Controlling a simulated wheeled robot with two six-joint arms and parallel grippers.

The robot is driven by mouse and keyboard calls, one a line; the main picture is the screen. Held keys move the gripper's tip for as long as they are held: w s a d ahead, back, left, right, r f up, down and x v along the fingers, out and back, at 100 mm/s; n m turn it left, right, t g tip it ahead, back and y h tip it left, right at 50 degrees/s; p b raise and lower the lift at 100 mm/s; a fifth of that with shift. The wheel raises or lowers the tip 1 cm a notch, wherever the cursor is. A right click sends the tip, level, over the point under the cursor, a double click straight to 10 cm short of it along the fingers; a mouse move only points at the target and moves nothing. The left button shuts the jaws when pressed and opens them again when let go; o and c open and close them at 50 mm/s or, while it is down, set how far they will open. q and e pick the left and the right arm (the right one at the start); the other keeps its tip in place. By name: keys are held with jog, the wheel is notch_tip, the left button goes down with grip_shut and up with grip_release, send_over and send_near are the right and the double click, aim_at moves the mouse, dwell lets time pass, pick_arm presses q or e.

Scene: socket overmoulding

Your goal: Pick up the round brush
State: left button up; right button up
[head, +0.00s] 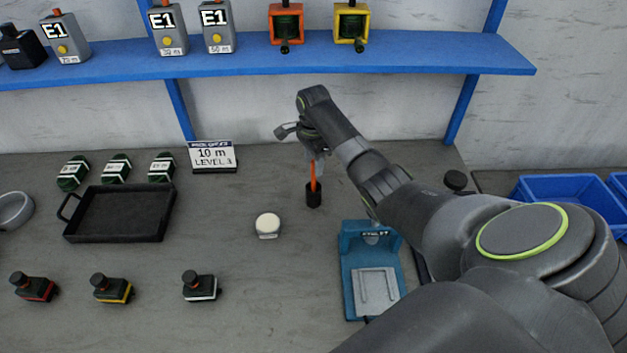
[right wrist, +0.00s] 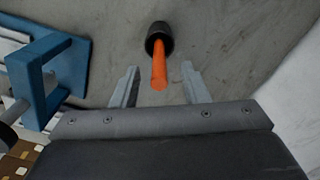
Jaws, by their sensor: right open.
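The round brush (head: 313,185) has an orange handle and stands upright in a small black holder (head: 313,195) on the grey table. My right gripper (head: 312,160) is above the brush, at the top of its handle. In the right wrist view the orange brush (right wrist: 159,70) shows between and just beyond the two open fingers (right wrist: 158,88), with clear gaps on both sides. The black cup-like base (right wrist: 159,38) is at its far end. I cannot tell whether the fingers reach around the handle. My left gripper is not in view.
A blue press-like fixture (head: 370,270) stands right of the brush, under my arm. A white-topped round container (head: 267,225) is to its left. A sign (head: 212,157), a black tray (head: 120,213) and several small black devices stand further left. A blue shelf (head: 400,55) runs behind.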

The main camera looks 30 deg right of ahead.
aim_at(314, 190)
jog(key=shift+f, duration=1.6)
grip_shut()
jog(key=shift+r, duration=0.1)
